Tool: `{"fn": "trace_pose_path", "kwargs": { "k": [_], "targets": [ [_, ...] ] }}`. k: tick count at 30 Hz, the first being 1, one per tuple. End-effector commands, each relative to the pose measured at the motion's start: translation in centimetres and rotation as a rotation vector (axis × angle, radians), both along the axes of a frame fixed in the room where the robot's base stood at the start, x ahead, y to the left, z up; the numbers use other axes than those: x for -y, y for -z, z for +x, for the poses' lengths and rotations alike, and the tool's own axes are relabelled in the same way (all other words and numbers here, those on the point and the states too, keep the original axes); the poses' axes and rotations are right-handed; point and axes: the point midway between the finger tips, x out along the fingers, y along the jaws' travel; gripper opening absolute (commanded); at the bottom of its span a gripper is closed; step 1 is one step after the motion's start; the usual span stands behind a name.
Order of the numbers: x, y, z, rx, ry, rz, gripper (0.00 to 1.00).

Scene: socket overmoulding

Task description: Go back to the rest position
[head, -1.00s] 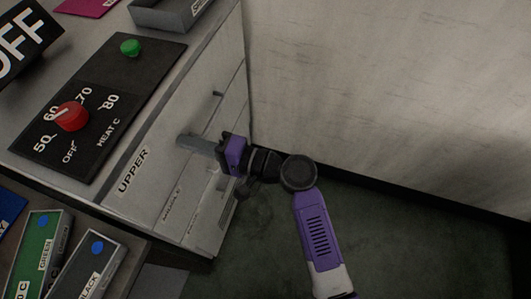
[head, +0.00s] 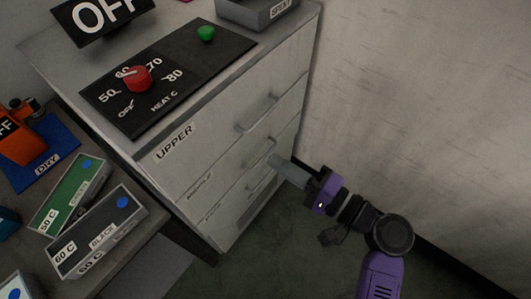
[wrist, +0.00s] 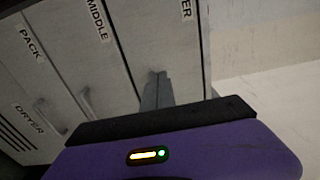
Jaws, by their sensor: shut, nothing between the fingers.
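My gripper (head: 277,162) is at the end of my purple and black arm, in front of the grey drawer cabinet (head: 228,208). Its fingers are shut with nothing between them. In the head view the fingertips overlap the cabinet's drawer fronts, close to the handles; whether they touch cannot be told. The wrist view shows the closed fingers (wrist: 157,92) against the drawer fronts, with the labels MIDDLE, PACK and DRYER to the left. The drawers look closed.
A black heat panel (head: 165,85) with a red knob (head: 138,79) and green button (head: 206,33) lies on the cabinet top. Labelled boxes, green (head: 70,194) and black (head: 97,231), sit on the left table. A pale wall (head: 430,100) stands right; dark floor is open below.

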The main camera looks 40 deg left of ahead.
Motion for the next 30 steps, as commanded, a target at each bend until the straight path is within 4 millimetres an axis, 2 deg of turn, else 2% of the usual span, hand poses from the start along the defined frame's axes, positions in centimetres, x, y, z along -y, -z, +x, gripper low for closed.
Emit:
{"fn": "trace_pose_path", "kwargs": {
  "k": [4,13,17,20,23,25,30],
  "targets": [
    [0.8,0.0,-0.1,0.0,-0.001,0.0,0.0],
    [0.9,-0.1,0.2,0.007,0.011,0.003,0.0],
    [1.1,0.1,2.4,0.048,0.1,-0.021,0.0],
    [1.9,-0.1,5.2,0.132,0.226,-0.067,0.0],
    [3.9,0.9,7.0,0.211,0.378,-0.136,0.0],
    [5.8,1.9,7.8,0.264,0.489,-0.193,0.0],
    [11.8,4.1,7.7,0.392,0.733,-0.344,0.0]
  ]
}}
